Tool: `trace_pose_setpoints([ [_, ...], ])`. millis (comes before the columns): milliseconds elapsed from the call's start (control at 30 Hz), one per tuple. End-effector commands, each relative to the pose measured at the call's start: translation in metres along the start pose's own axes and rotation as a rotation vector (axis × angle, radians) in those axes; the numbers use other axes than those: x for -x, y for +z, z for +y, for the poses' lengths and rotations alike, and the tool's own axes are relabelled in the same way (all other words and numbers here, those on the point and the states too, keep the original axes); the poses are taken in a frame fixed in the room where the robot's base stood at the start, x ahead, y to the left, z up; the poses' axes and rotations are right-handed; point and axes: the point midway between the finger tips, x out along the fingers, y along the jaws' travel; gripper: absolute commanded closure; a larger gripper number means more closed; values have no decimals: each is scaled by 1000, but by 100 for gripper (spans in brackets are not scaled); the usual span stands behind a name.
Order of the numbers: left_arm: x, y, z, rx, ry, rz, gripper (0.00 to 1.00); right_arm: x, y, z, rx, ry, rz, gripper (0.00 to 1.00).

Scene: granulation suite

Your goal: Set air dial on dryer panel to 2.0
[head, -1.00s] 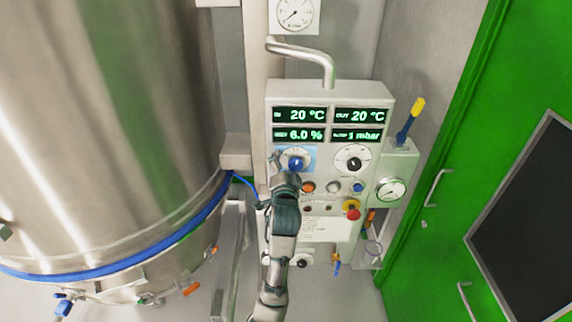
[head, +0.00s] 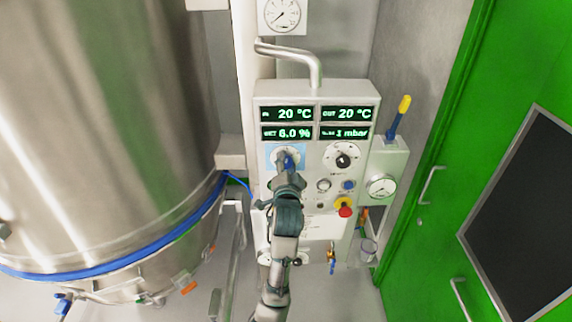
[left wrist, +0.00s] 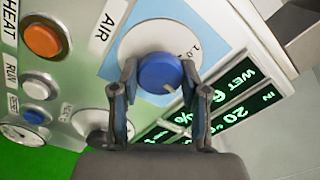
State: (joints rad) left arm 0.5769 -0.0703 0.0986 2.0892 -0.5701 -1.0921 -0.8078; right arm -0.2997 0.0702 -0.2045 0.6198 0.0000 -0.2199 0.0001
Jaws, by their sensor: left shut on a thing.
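The dryer panel (head: 318,96) stands in the middle of the head view. Its air dial (head: 274,153) has a white face on a light blue plate. In the left wrist view the blue knob (left wrist: 160,72) sits on the dial face (left wrist: 147,37), beside the label "AIR" (left wrist: 107,20). A "2.0" mark (left wrist: 195,50) is at the face's right edge. A pale pointer line shows at the knob's lower right edge, apart from that mark. My left gripper (left wrist: 160,78) is shut on the knob, one finger on each side. In the head view my left gripper (head: 286,166) partly hides the dial. My right gripper is not in view.
A black-knobbed dial (head: 343,160) is right of the air dial. Below are buttons and a red emergency stop (head: 344,207). A gauge box (head: 382,186) adjoins the panel's right side. A large steel vessel (head: 100,110) stands left; a green door (head: 440,190) is right.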

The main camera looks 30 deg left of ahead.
Motion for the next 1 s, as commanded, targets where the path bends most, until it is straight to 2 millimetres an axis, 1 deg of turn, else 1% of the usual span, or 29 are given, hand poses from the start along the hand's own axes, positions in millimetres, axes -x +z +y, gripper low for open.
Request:
trace_pose_setpoints([
  [33, -1, 4, 6, 12, 16, -13, 90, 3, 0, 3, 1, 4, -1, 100],
  [200, -2, 4, 5, 148, 18, -16, 90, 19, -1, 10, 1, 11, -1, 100],
  [300, -2, 5, 6, 179, 16, -15, 90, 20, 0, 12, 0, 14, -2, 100],
  [500, -2, 6, 6, 178, 15, -15, 90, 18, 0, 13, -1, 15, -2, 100],
  [533, -2, 6, 6, 178, 15, -15, 53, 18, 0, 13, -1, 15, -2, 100],
  [567, -2, 6, 7, 178, 15, -15, 45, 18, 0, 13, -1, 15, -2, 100],
  [600, -2, 6, 6, 178, 14, -14, 35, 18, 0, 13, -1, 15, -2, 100],
  [633, -2, 6, 6, 178, 13, -13, 30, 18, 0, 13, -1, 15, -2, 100],
  [900, 0, 2, 2, 179, 6, -6, 30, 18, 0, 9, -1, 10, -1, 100],
  [1000, 4, 2, 2, 179, 5, -5, 30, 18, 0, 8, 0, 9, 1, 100],
])
